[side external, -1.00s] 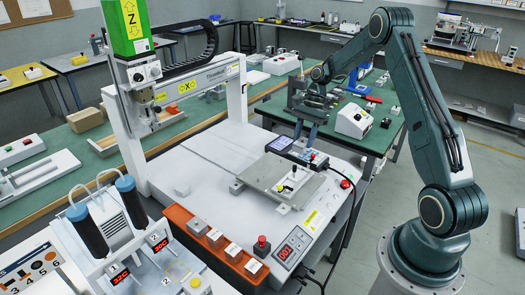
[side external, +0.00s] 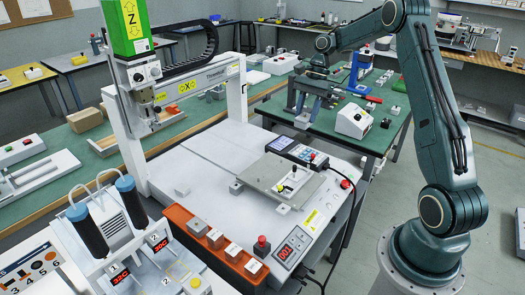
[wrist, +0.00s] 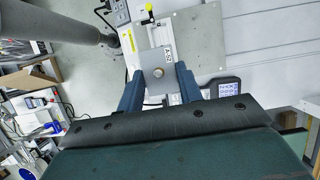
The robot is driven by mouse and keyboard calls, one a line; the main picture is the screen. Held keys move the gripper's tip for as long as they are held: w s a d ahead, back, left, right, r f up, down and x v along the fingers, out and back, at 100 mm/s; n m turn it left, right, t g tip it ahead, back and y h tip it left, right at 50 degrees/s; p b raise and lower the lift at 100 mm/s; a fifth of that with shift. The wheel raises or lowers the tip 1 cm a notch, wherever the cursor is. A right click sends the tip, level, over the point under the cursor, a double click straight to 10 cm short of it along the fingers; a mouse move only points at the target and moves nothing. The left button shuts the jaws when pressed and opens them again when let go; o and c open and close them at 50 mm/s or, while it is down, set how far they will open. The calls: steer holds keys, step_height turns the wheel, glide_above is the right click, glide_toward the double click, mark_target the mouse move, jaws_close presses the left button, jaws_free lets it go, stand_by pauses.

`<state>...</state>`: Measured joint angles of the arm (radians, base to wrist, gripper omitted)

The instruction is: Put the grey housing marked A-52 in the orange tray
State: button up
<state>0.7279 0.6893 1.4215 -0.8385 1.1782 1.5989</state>
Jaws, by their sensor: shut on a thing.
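My gripper (side external: 302,120) is shut on the grey housing marked A-52 (wrist: 157,72). In the wrist view the housing sits between my two blue fingers, its A-52 label and a round metal spot facing the camera. In the side view the housing (side external: 302,124) is small and partly hidden by the fingers. It hangs in the air near the far right edge of the white machine bed. The long orange tray (side external: 180,213) lies at the front of the machine, down and left of my gripper. Several small grey blocks (side external: 214,238) stand along it.
A grey fixture plate (side external: 270,177) with a toggle clamp lies on the machine bed, beside a controller with a display (side external: 296,150). A red button (side external: 262,245) stands close to the tray. The white gantry (side external: 238,95) rises at the back left. The left bed is mostly clear.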

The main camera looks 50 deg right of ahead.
steer(key=shift+a, duration=0.1)
steer(key=w+a+f+n+g+h, duration=0.1)
steer(key=w+a+f+n+h, duration=0.1)
steer(key=a+f+n, duration=0.5)
steer(key=w+a+f+n+g+h, duration=0.1)
steer(key=a+f+n+h, duration=0.15)
steer(key=a+n, duration=0.75)
steer(key=w+a+f+n+g+h, duration=0.25)
steer(key=a+f+n, duration=0.25)
steer(key=a+n, duration=0.4)
steer(key=w+a+f+n+t+y, duration=0.1)
steer(key=w+a+n+t, duration=0.3)
steer(key=n, duration=1)
steer(key=w+a+f+n+t+y, duration=0.1)
steer(key=w+a+n+t, duration=0.4)
steer(key=w+n, duration=0.6)
steer(key=shift+a+f+n+y, duration=0.3)
steer(key=shift+a+f+n, duration=0.2)
steer(key=shift+a+n, duration=0.85)
steer(key=shift+d+f, duration=0.2)
steer(key=shift+f, duration=0.05)
steer(key=shift+f, duration=2.7)
